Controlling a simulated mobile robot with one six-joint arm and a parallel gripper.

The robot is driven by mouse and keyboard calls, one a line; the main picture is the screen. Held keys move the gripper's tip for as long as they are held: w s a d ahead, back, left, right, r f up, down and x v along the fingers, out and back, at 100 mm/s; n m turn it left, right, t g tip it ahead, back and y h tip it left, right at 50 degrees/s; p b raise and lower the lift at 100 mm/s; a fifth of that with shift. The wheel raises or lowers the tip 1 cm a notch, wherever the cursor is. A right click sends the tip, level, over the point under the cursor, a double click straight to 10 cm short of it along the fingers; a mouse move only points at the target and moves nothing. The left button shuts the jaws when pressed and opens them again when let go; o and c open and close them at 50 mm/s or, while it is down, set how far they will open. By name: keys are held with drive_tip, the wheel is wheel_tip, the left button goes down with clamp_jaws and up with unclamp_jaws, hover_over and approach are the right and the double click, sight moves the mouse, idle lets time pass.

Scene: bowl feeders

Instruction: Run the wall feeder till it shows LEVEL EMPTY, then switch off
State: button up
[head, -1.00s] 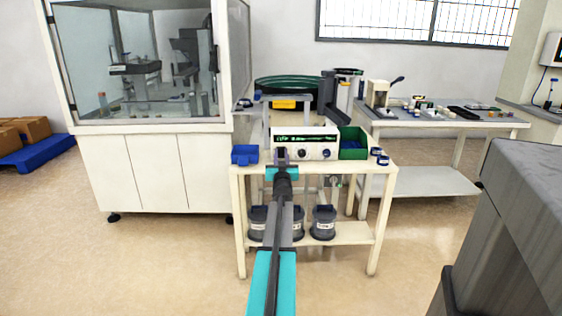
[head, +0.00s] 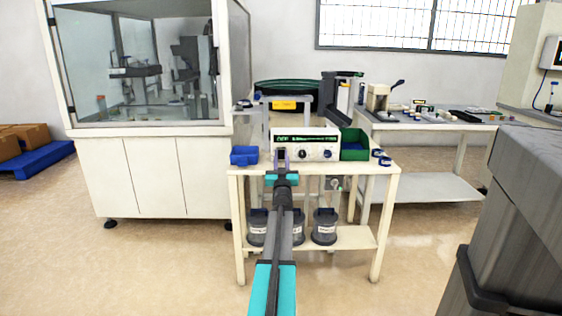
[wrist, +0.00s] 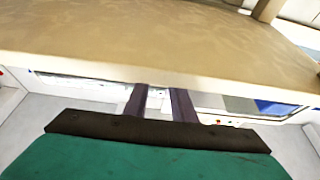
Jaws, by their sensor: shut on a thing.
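The feeder's dark green bowl (head: 262,87) with a yellow label (head: 284,105) stands behind the white control box (head: 292,153). The box's lit strip display (head: 312,138) seems to start with OFF; the rest is too small to read. Two dark knobs, a middle one (head: 303,153) and a right one (head: 327,154), show on its front. My gripper (head: 281,154) is at the front's left part, shut on a small control that it hides. In the wrist view its dark fingers (wrist: 160,98) reach the pale panel; the held part is unclear.
A blue bin (head: 244,156) stands left of the box, a green bin (head: 354,146) right of it, with small jars (head: 381,158) beside. Dark canisters (head: 325,226) stand on the lower shelf. A glazed cabinet (head: 150,170) is at left, a grey block (head: 525,200) at right.

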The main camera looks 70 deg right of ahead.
drive_tip(key=shift+s+d, duration=0.15)
drive_tip(key=shift+s, duration=0.25)
drive_tip(key=o, duration=1.1)
drive_tip(key=shift+c, duration=0.2)
drive_tip(key=shift+w, duration=0.1)
drive_tip(key=shift+w+a, duration=0.1)
drive_tip(key=shift+a, duration=0.1)
drive_tip(key=shift+p+v, duration=0.45)
drive_tip(key=shift+v, duration=1.05)
drive_tip(key=p+v, duration=0.2)
drive_tip(key=v, duration=0.8)
drive_tip(key=shift+s+a+f, duration=0.2)
drive_tip(key=shift+s, duration=0.05)
drive_tip(key=shift+w, duration=0.1)
